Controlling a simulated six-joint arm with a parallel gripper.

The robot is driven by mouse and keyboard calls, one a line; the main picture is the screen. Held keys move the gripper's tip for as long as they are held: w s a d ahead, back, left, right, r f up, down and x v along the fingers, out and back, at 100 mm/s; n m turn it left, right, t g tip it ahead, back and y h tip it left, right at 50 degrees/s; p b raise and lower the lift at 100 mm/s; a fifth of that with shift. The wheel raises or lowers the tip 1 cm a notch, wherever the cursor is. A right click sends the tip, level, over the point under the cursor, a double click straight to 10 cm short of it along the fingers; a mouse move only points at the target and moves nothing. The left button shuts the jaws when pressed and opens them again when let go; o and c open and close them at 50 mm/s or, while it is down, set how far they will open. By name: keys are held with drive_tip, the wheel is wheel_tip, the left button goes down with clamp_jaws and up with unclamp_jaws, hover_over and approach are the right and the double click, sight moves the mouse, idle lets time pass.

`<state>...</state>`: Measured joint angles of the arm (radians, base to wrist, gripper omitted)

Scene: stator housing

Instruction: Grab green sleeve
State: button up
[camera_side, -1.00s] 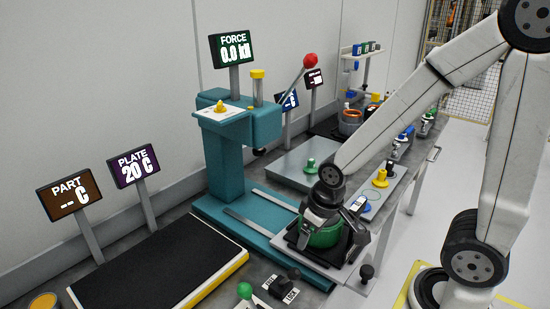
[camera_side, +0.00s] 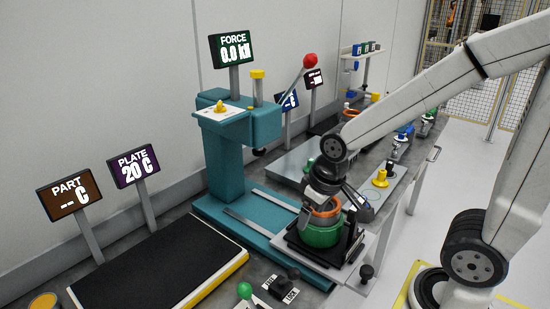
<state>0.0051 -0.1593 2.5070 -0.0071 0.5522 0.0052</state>
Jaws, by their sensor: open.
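The green sleeve (camera_side: 320,237) stands upright on a black plate at the front of the teal press. An orange ring (camera_side: 326,209) shows at its top; I cannot tell how deep it sits. My gripper (camera_side: 332,212) is open, pointing down at the sleeve's top, with one finger at the left of the rim and one toward the right. I cannot tell whether the fingers touch the sleeve. My gripper hides part of the rim and the ring.
The teal press (camera_side: 240,130) with a red-knobbed lever (camera_side: 310,61) stands close behind to the left. A black conveyor-like plate (camera_side: 160,268) lies at the front left. A lock switch (camera_side: 285,286) and green knob (camera_side: 244,290) stand in front. A yellow part (camera_side: 380,179) is behind right.

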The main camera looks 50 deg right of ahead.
drive_tip(key=w+d+r+m+t+h, duration=0.1)
drive_tip(key=w+d+t+h, duration=0.15)
drive_tip(key=w+d, duration=0.65)
drive_tip(key=w+d+m+t+h, duration=0.1)
drive_tip(key=w+d+m+t, duration=0.3)
drive_tip(key=d, duration=1)
drive_tip(key=w+d+r+n+t+h, duration=0.1)
drive_tip(key=w+d+t, duration=0.1)
drive_tip(key=w+d, duration=0.8)
drive_tip(key=s+d+f+t, duration=0.2)
drive_tip(key=s+d+f, duration=0.1)
drive_tip(key=d, duration=0.7)
approach(311, 165)
drive_tip(key=w+d, duration=0.1)
drive_tip(key=w+d+r, duration=0.1)
drive_tip(key=shift+w+d+g, duration=0.1)
drive_tip(key=shift+w+g, duration=0.15)
drive_tip(key=shift+f, duration=0.4)
drive_tip(key=shift+w, duration=0.1)
drive_tip(key=shift+x, duration=1.2)
